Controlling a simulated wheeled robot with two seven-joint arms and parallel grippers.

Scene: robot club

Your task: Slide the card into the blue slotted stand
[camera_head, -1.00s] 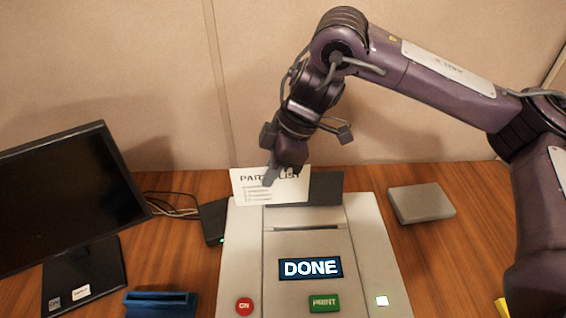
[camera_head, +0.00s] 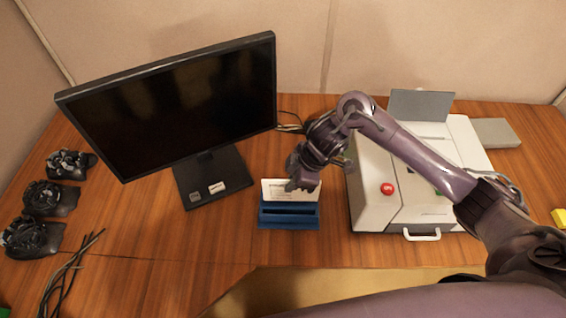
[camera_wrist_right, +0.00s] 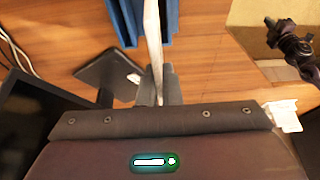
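The white card (camera_head: 290,187) with dark print stands roughly upright at the blue slotted stand (camera_head: 290,222) on the desk. My right gripper (camera_head: 302,184) is shut on the card's upper right part. In the right wrist view the card (camera_wrist_right: 153,45) shows nearly edge-on between the gripper's fingers (camera_wrist_right: 158,90), with blue parts of the stand (camera_wrist_right: 124,22) on both sides of it. The card's lower edge is hidden, so I cannot tell how deep it sits. A dark gripper, seemingly my left one (camera_wrist_right: 285,38), shows small at the upper right; its opening is unclear.
A monitor (camera_head: 180,100) stands left of the stand, its foot (camera_head: 212,178) close by. A pale printer (camera_head: 375,205) with a red button stands close on the right. Dark devices (camera_head: 45,200) and cables (camera_head: 70,270) lie at far left. The desk's front edge is near the stand.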

